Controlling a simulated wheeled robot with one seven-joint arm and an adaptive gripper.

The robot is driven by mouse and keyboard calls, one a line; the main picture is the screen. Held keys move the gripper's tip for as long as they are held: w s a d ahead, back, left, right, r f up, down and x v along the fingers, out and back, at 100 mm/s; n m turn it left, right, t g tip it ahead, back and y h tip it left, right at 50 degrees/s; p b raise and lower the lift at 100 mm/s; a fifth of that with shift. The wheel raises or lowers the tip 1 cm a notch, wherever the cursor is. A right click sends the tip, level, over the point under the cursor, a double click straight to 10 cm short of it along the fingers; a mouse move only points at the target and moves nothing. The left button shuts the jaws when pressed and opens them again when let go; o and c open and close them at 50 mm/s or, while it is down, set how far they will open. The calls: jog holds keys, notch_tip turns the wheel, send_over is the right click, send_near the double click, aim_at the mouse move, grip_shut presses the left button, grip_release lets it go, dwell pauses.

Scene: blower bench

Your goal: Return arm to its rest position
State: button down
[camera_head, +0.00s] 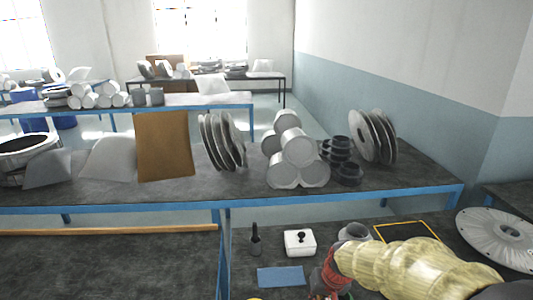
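My arm (420,265) reaches in from the lower right over the near bench, its pale yellow sleeve bent toward the left. A dark red section at its far end runs down to the bottom edge of the picture. My gripper's fingers do not show, so I cannot see whether they hold anything.
Near my arm, the near bench (240,280) holds a white box with a black knob (300,242), a dark upright tool (255,240), a blue pad (281,276), a yellow-edged dark panel (408,231) and a large grey disc (498,240).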

jog(key=s+d+r+t, duration=0.1)
jog(key=s+d+r, duration=0.1)
jog(key=s+r, duration=0.7)
jog(key=s+d+r+t+h, duration=0.1)
jog(key=s+d+r, duration=0.1)
jog(key=s+r, duration=0.8)
jog(key=s, duration=0.3)
jog(key=shift+s+d+r+t+h, duration=0.25)
jog(key=shift+s+r+t+h, duration=0.05)
jog(key=shift+s, duration=0.1)
jog(key=c, duration=2.6)
grip_release()
